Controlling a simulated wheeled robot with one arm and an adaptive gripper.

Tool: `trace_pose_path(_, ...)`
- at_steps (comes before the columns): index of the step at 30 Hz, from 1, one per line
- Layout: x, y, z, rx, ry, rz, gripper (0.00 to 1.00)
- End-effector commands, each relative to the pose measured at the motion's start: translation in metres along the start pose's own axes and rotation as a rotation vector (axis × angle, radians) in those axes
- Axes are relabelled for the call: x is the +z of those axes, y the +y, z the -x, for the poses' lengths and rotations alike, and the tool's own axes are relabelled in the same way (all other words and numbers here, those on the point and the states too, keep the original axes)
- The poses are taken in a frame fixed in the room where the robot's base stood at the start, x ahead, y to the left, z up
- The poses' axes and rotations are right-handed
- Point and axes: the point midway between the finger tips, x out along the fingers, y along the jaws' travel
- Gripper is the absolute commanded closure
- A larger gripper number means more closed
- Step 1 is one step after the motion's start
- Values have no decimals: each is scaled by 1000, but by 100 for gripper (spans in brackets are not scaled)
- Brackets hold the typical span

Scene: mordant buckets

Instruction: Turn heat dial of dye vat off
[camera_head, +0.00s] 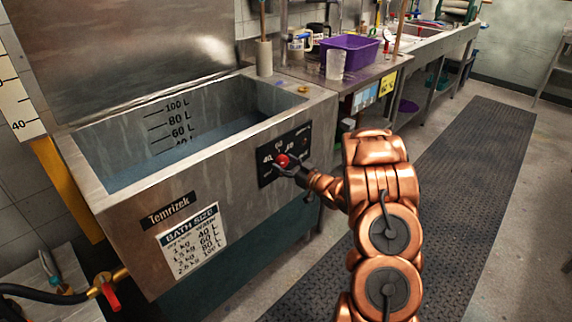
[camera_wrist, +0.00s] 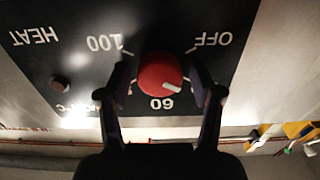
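The heat dial is a round red knob (camera_head: 283,160) on the black control panel (camera_head: 264,179) at the front of the steel dye vat (camera_head: 130,214). In the wrist view the knob (camera_wrist: 160,73) shows upside down with a white pointer mark slanting to the lower right. That is on the side of the printed 60, away from OFF at the upper right. My gripper (camera_head: 290,167) is at the panel. In the wrist view my gripper (camera_wrist: 160,82) has one finger on each side of the knob, seemingly with small gaps. The fingers hide some printed numbers.
The vat holds bluish liquid, and its lid (camera_head: 125,50) stands raised. A red-handled valve (camera_head: 109,297) is at the lower left. The dark floor mat (camera_head: 475,165) at right is clear.

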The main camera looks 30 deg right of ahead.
Motion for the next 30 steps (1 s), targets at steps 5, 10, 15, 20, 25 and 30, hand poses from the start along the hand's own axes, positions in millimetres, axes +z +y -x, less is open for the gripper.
trace_pose_path(5,0,0,0,0,0,0,57)
trace_pose_path(10,0,0,0,0,0,0,75)
trace_pose_path(15,0,2,1,1,0,0,88)
trace_pose_path(20,1,1,1,2,0,13,88)
trace_pose_path(25,3,1,1,3,0,69,88)
trace_pose_path(30,5,1,0,0,0,180,88)
